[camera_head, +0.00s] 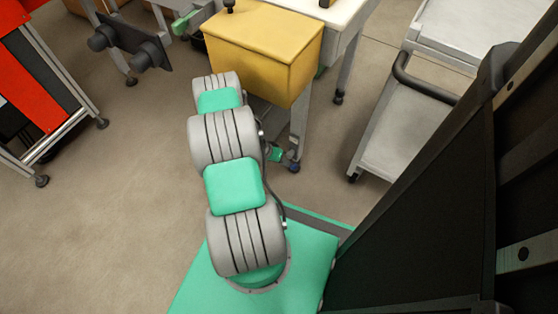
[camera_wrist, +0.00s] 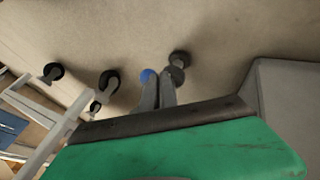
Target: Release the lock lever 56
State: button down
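In the head view a small blue part (camera_head: 294,167) shows low at the foot of a table leg. In the wrist view a blue part (camera_wrist: 147,76) sits just beyond my fingertips, beside a black caster wheel (camera_wrist: 178,66). It may be the lock lever, but no number is readable. My gripper (camera_wrist: 160,82) points at the caster with its two grey fingers close together and nothing seen between them. The left finger overlaps the blue part, and I cannot tell whether they touch. In the head view part of my gripper (camera_head: 281,159) shows by the table leg, mostly behind my arm.
A yellow box (camera_head: 262,55) hangs at the front of the white table (camera_head: 341,10) above that leg. A grey cart (camera_head: 392,125) stands to the right, and a red-sided rack (camera_head: 33,85) to the left. Other casters (camera_wrist: 109,80) stand left in the wrist view. Floor is open at lower left.

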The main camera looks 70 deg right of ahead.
aim_at(294, 167)
jog(key=shift+s+a+r+b, duration=0.15)
jog(key=shift+s+b, duration=0.25)
jog(key=shift+s, duration=1.4)
dwell(0.4)
jog(key=shift+w+f+b, duration=0.2)
jog(key=shift+w+b, duration=0.1)
jog(key=shift+w, duration=0.05)
jog(key=w+a+r+p, duration=0.1)
jog(key=w+a+r, duration=0.1)
jog(key=w, duration=1)
jog(key=shift+a+r+p, duration=0.2)
jog(key=shift+r+p, duration=0.1)
jog(key=shift+r, duration=0.4)
